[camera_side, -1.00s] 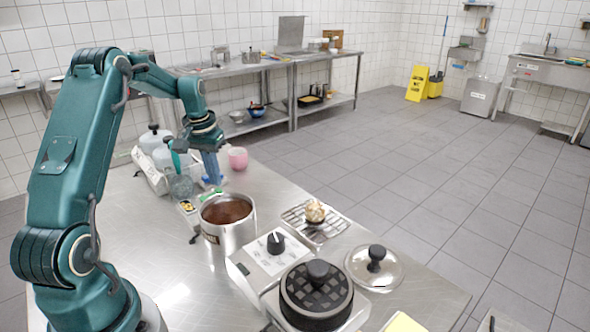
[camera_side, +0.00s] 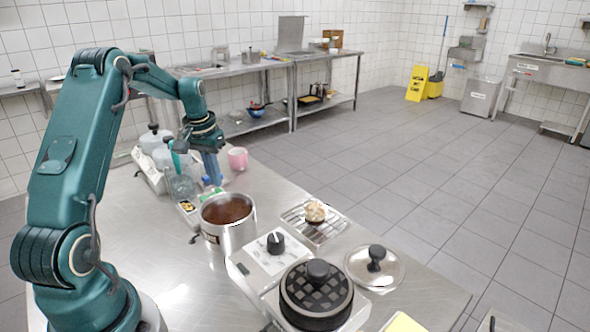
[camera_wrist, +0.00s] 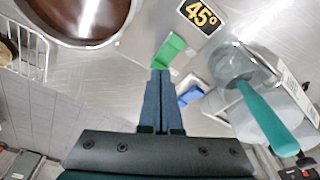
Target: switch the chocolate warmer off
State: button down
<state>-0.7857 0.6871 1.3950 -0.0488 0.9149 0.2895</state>
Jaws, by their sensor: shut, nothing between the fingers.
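The chocolate warmer looks to be the round steel pot (camera_side: 243,233) holding brown chocolate (camera_side: 226,211), and its rim is at the upper left of the wrist view (camera_wrist: 136,8). A small dark handle or lever sticks out low on its left side. A green piece (camera_wrist: 171,50) and a blue piece (camera_wrist: 190,95) lie on the steel beside it; I cannot tell whether either is a switch. My gripper (camera_wrist: 160,72) is shut and empty, pointing down behind the pot, its tips close to the green piece in the picture. Contact cannot be told.
A black 45° plate (camera_wrist: 199,14) lies near the pot. Clear jars (camera_side: 181,187) and a pink cup (camera_side: 238,158) stand close to my gripper. A box with a black knob (camera_side: 276,242), a round black-topped appliance (camera_side: 316,296) and a wire rack (camera_side: 325,228) are in front.

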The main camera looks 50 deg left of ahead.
aim_at(217, 191)
jog(key=shift+f, duration=0.9)
dwell(0.3)
jog(key=shift+r, duration=3.55)
jog(key=shift+d, duration=0.1)
